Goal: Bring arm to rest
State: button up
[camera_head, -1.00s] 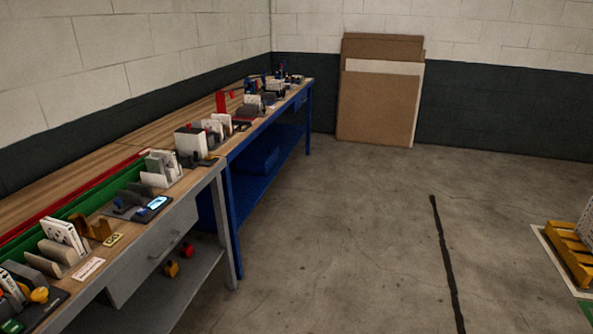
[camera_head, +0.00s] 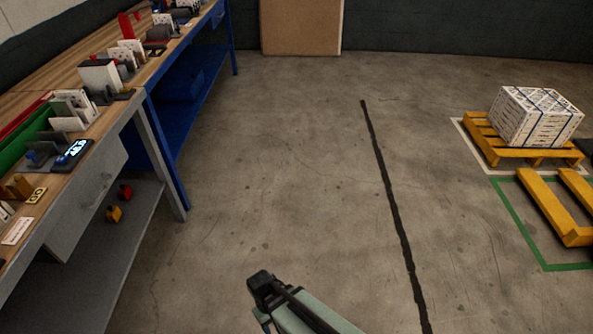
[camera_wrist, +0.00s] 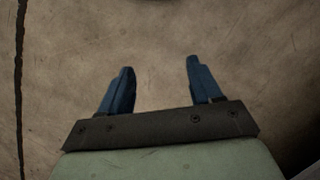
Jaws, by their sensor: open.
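In the wrist view my gripper (camera_wrist: 158,80) has its two blue fingers spread apart, with nothing between them. Bare concrete floor (camera_wrist: 160,35) shows behind the fingers. In the head view part of my arm (camera_head: 300,308) reaches in from the bottom edge, over open floor to the right of the workbenches. The fingers cannot be made out clearly in the head view. No object is held.
A grey bench with a drawer (camera_head: 85,198) and a blue bench (camera_head: 180,130) line the left side, carrying several small items. The middle floor is clear.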

jog(key=s+d+f+m+g, duration=0.1)
jog(key=s+d+f+m, duration=0.1)
jog(key=d, duration=0.6)
jog(key=s+d+f+m+g+y, duration=0.1)
jog(key=s+d+f+m+g, duration=0.1)
jog(key=d, duration=0.6)
jog(key=s+d+f+m+g+y, duration=0.1)
jog(key=s+d+f+m, duration=0.2)
jog(key=s+d, duration=0.3)
jog(key=shift+d+f+m, duration=0.3)
jog(key=shift+d+f, duration=0.1)
jog(key=shift+d, duration=0.6)
